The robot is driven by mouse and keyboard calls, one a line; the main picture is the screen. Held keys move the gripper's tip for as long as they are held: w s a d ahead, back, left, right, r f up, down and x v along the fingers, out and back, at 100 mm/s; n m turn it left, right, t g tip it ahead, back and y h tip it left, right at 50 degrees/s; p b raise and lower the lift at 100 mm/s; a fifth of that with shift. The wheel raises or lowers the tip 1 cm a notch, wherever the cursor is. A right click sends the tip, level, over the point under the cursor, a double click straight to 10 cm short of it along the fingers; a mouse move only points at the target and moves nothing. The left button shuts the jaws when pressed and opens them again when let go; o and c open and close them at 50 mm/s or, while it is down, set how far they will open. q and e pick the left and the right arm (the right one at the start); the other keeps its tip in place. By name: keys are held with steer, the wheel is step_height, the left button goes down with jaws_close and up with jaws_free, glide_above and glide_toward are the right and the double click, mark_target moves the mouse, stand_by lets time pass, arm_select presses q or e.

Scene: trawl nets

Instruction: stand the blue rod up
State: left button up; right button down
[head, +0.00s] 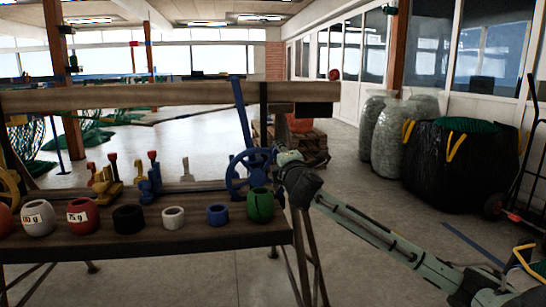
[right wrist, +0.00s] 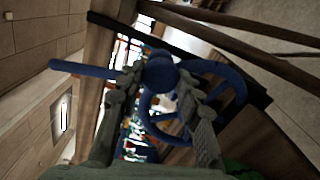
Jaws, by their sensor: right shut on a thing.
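The blue rod (head: 241,112) rises from beside a blue spoked wheel (head: 235,183) at the bench's right end. It is close to upright, its top leaning a little left in front of the wooden beam. My right gripper (head: 276,157) reaches in from the right at the rod's lower end. In the right wrist view the rod (right wrist: 95,70) runs left from between the fingers of the gripper (right wrist: 160,88), which is shut on its rounded blue end. The wheel (right wrist: 238,95) lies just behind the fingers. Whether rod and wheel are joined I cannot tell. My left gripper is not in view.
The bench (head: 180,238) carries a row of rings and weights, with a green one (head: 260,205) near the wheel. A wooden beam (head: 150,95) crosses above. Black and clear sacks (head: 452,165) stand at the right. The floor in front of them is mostly clear.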

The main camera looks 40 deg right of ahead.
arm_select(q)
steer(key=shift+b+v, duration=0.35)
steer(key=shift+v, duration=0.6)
arm_select(e)
steer(key=shift+s+d+f+m, duration=0.4)
steer(key=shift+d+f+m, duration=0.3)
steer(key=shift+m, duration=0.4)
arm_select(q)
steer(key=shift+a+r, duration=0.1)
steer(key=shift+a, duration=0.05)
arm_select(e)
steer(key=c, duration=1)
jaws_free()
steer(key=shift+c, duration=0.2)
steer(key=v, duration=1.2)
steer(key=shift+a+f, duration=0.1)
